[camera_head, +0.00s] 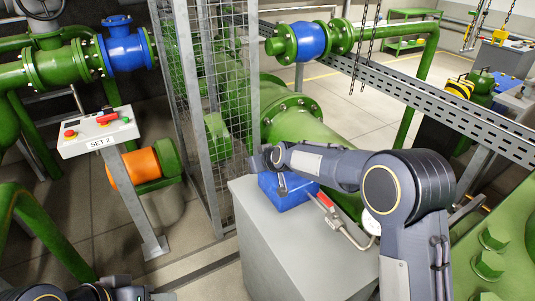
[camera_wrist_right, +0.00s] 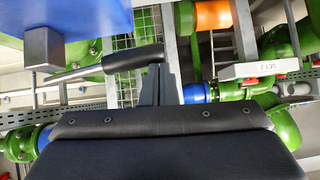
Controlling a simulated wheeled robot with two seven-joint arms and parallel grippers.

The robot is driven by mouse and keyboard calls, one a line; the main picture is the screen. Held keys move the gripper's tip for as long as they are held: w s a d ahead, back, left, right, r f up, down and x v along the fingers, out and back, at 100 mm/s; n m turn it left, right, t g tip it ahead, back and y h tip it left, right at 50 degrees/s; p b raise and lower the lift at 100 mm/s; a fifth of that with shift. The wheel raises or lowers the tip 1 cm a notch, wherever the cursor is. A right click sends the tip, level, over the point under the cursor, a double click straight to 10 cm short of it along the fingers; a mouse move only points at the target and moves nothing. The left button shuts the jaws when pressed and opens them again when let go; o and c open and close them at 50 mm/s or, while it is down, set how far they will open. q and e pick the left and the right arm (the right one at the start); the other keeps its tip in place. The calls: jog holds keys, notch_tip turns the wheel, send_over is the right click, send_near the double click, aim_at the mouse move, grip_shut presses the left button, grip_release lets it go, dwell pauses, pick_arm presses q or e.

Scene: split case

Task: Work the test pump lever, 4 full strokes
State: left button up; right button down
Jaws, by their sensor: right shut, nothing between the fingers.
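The blue test pump (camera_head: 290,190) sits on top of a grey cabinet (camera_head: 300,245), partly hidden behind my right gripper. Its lever, a steel rod with a black grip (camera_wrist_right: 132,58), shows in the right wrist view, beside a blue block (camera_wrist_right: 65,15) with a grey metal post. My right gripper (camera_head: 281,186) is shut with nothing between its fingers. In the wrist view its fingertips (camera_wrist_right: 153,72) are at the black grip's end; I cannot tell whether they touch it. Dark parts of my left arm show at the bottom left edge of the head view; its jaws cannot be made out.
A red-handled fitting (camera_head: 323,199) and pipe stand right of the pump. A mesh fence (camera_head: 228,90) rises behind the cabinet. A control box marked SET 2 (camera_head: 98,131) stands left on a post. Green pipes (camera_head: 300,128) run behind; a perforated steel rail (camera_head: 420,88) crosses at right.

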jog(key=shift+f, duration=0.35)
jog(key=shift+r, duration=0.15)
notch_tip(320, 180, up, 6)
jog(key=p, duration=0.3)
jog(key=shift+r+p, duration=0.15)
jog(key=shift+p, duration=0.2)
jog(key=shift+w+d, duration=0.1)
notch_tip(320, 180, up, 7)
jog(key=p, duration=0.4)
dwell(0.4)
jog(key=shift+d, duration=0.1)
jog(key=shift+d, duration=0.1)
